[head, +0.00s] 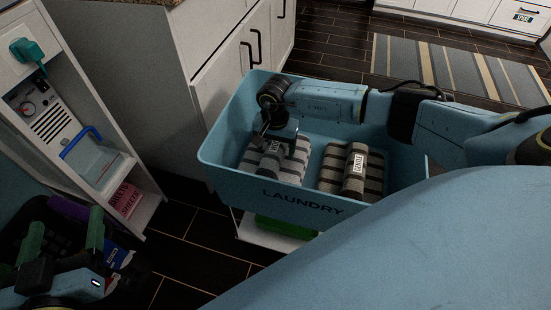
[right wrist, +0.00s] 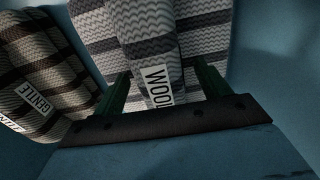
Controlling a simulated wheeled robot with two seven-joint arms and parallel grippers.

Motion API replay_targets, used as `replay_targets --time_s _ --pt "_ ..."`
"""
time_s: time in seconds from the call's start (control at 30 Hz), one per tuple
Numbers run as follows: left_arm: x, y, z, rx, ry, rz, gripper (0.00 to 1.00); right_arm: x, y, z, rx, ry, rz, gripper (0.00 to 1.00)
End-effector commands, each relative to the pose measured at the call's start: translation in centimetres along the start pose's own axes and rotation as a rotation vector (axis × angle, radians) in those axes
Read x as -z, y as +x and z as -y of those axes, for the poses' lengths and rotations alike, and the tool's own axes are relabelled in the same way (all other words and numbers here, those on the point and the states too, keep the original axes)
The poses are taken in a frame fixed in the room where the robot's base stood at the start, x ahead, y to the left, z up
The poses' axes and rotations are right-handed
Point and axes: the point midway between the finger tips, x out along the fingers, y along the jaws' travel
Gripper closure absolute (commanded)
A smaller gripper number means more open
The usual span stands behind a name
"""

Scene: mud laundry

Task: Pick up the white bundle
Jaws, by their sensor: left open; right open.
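Two striped, rolled bundles lie in the blue laundry bin (head: 232,170). The paler grey-and-white one, labelled WOOL (head: 268,165), is at the left of the bin and fills the middle of the right wrist view (right wrist: 148,42). My right gripper (head: 276,142) is open just above it, pointing down. In the right wrist view its green fingers (right wrist: 163,76) are on either side of the WOOL label. I cannot tell whether they touch the cloth. My left gripper (head: 65,235) is open and empty, far to the left over a dark basket.
The darker bundle labelled GENTLE (head: 350,170) lies close to the right of the pale one, also in the right wrist view (right wrist: 42,78). The bin walls surround both. A white shelf unit (head: 145,212) stands left, and cabinets (head: 240,60) behind.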

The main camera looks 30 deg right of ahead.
Motion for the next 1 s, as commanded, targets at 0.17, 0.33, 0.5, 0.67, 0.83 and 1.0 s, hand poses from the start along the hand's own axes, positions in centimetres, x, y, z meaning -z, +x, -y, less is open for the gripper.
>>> replay_targets --time_s 0.17,0.33,0.5,0.67,0.83,1.0 --pt "0.07 0.0 -0.01 0.0 0.0 -0.002 0.25 0.01 -0.02 0.01 0.0 0.0 0.0 0.25" --pt "0.04 0.0 0.0 0.0 0.0 -0.001 0.25 0.01 -0.03 0.01 0.0 0.0 0.0 0.43" --pt "0.02 0.01 0.01 0.0 0.0 0.0 0.25 0.02 -0.04 0.0 0.0 0.0 0.0 0.65" --pt "0.01 0.01 0.02 0.001 0.0 0.001 0.25 0.03 -0.04 0.0 0.0 0.0 0.0 0.86" --pt "0.0 0.02 0.03 0.001 0.0 0.001 0.25 0.08 -0.13 0.06 0.002 0.001 -0.001 1.0" --pt "-0.01 0.02 0.03 0.001 0.0 0.001 0.25 0.08 -0.14 0.06 0.002 0.001 -0.001 1.0"
